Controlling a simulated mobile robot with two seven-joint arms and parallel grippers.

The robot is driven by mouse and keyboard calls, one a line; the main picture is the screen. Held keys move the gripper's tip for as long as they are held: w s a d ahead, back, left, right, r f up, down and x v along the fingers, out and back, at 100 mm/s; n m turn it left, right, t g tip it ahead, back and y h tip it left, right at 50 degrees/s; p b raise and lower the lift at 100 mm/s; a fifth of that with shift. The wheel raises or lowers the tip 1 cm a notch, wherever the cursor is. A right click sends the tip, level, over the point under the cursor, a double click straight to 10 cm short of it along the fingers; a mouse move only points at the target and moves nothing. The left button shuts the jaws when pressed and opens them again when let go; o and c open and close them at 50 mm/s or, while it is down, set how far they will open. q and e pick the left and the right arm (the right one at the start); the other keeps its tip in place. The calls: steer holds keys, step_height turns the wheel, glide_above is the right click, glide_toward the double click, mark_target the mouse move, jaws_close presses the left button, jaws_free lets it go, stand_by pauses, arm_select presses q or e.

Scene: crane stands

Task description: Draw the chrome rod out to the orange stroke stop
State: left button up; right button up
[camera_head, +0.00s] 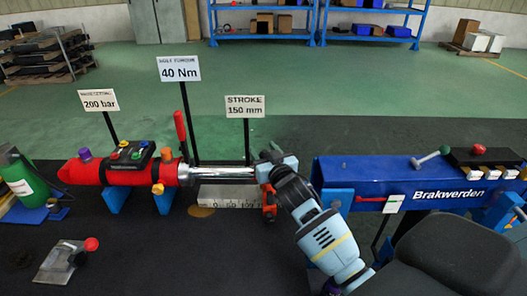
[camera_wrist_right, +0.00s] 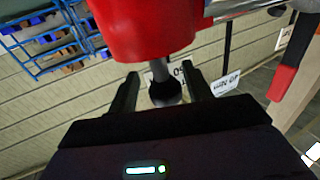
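The chrome rod (camera_head: 225,171) sticks out to the right from the red cylinder (camera_head: 130,172). Its right end is hidden behind my right gripper (camera_head: 264,165). An orange piece (camera_head: 269,205), perhaps the stroke stop, shows partly behind my arm at the right end of the white scale (camera_head: 228,200). In the right wrist view a dark ball knob (camera_wrist_right: 165,93) hangs on a grey stem below a red block (camera_wrist_right: 150,30). The dark fingers of my right gripper (camera_wrist_right: 161,90) stand open on both sides of the knob, with gaps visible. My left gripper is out of view.
A blue beam (camera_head: 400,180) marked Brakwerden lies right of my right arm. A red-handled lever (camera_head: 181,130) and the stroke sign (camera_head: 245,106) stand behind the rod. A chair (camera_head: 450,258) is front right. A red-knobbed plate (camera_head: 62,262) lies front left; the front middle mat is clear.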

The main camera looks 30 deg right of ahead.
steer(key=shift+a, duration=0.1)
steer(key=shift+s, duration=0.15)
steer(key=s+a, duration=0.1)
steer(key=s, duration=0.6)
steer(key=shift+s, duration=0.2)
steer(key=shift+a, duration=0.1)
stand_by(0.3)
